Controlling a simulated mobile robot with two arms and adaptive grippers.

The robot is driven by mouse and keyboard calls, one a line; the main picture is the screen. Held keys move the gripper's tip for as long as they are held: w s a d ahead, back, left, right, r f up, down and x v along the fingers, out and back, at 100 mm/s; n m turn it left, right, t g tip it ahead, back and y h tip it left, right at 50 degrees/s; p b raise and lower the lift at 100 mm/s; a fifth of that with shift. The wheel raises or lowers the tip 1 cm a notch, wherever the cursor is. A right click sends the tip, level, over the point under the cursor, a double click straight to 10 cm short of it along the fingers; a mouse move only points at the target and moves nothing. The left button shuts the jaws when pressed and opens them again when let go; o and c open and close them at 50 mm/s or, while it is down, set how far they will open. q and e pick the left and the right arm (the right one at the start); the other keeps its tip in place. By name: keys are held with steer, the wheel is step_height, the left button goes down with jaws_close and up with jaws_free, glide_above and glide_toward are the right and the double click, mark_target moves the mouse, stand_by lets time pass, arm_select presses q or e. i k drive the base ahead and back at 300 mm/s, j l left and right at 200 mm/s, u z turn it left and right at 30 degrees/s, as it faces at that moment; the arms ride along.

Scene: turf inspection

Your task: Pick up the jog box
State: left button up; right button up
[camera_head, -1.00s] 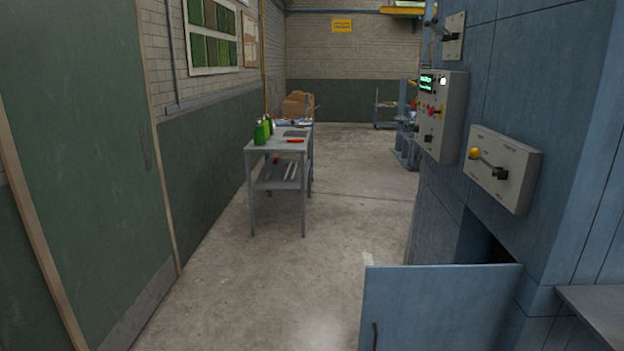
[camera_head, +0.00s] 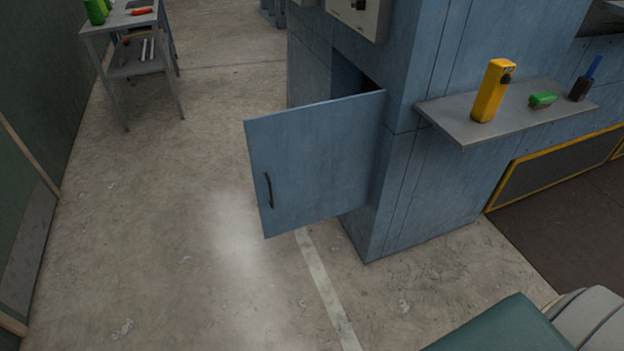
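A yellow upright box with a dark knob near its top, which looks like the jog box (camera_head: 491,92), stands on a grey shelf (camera_head: 461,129) on the side of the blue machine. It is near the left end of the shelf, and nothing touches it. Neither of my grippers is in view.
A green block (camera_head: 542,100) and a dark holder with a blue handle (camera_head: 583,83) stand on the shelf, right of the box. An open blue cabinet door (camera_head: 318,160) juts out on the left. A workbench (camera_head: 128,62) stands at the upper left. The concrete floor between is clear.

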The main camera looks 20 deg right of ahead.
mark_target(493, 90)
steer(key=z, duration=1.75)
steer(key=i+j+z, duration=0.1)
steer(key=i+j, duration=0.2)
